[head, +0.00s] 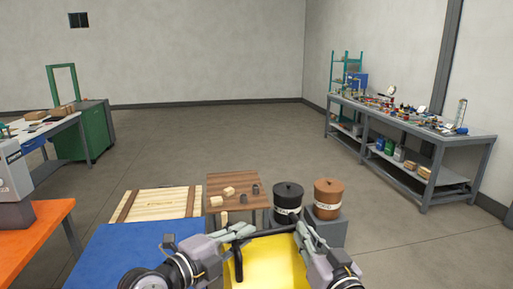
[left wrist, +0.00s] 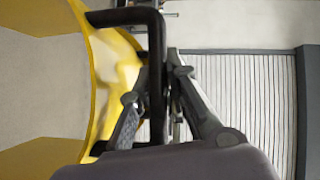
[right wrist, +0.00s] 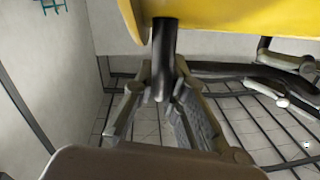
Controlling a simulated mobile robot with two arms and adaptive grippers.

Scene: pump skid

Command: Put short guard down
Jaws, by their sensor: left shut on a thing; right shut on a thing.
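The short guard (head: 268,262) is a yellow curved cover with black handles, held in front of me at the bottom of the head view. My left gripper (head: 240,233) is shut on its left black handle (head: 239,263); that handle runs between the fingers in the left wrist view (left wrist: 157,75). My right gripper (head: 300,232) is shut on the other black handle, which shows between the fingers in the right wrist view (right wrist: 164,55). The guard's lower part is cut off by the head view's edge, so I cannot tell what is beneath it.
A blue surface (head: 125,255) and a slatted wooden pallet (head: 163,203) lie left of the guard. A small brown table (head: 232,184) with blocks, a black drum (head: 288,198) and a brown drum (head: 328,196) stand just beyond it. Open floor lies further back.

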